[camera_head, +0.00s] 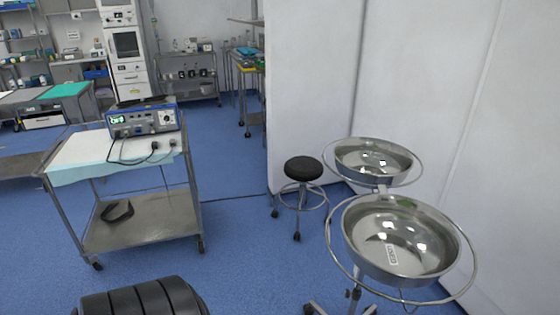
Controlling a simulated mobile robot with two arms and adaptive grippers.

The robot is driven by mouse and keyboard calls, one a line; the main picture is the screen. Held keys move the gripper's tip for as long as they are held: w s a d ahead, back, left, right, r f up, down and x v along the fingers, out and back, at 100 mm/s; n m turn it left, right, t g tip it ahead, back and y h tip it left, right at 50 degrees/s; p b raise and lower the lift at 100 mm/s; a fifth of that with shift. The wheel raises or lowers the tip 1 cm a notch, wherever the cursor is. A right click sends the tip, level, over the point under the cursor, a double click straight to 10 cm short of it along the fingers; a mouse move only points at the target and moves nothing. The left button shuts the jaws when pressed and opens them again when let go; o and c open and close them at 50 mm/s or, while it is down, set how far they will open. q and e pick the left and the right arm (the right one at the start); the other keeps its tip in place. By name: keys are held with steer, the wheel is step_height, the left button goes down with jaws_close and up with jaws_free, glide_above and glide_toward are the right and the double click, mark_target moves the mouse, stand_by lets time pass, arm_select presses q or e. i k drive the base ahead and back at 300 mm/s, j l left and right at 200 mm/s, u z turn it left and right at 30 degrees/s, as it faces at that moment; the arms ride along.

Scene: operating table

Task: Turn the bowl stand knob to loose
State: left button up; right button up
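The bowl stand stands at the right, with a near steel bowl (400,240) and a far steel bowl (372,160), each set in a wire ring. A white label lies inside the near bowl. The stand's pole (354,296) comes down below the left side of the near bowl. A small dark part on the pole looks like the knob (348,293); it is too small to tell how it is turned. The foot of the stand is cut off by the bottom edge.
A black round stool (303,168) stands behind and left of the bowls. A white wall panel (430,80) rises close behind the stand. A cart (150,220) with a blue device (143,120) stands at the left. Blue floor (245,245) is clear between cart and stand.

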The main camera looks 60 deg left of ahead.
mark_target(348, 293)
steer(key=u, duration=1.35)
steer(key=z, duration=0.35)
steer(key=i+j+z, duration=0.1)
steer(key=j+z, duration=0.2)
steer(key=i+j+z, duration=0.1)
steer(key=j+z, duration=0.15)
steer(key=j, duration=0.25)
steer(key=j+z, duration=0.3)
steer(key=j, duration=0.15)
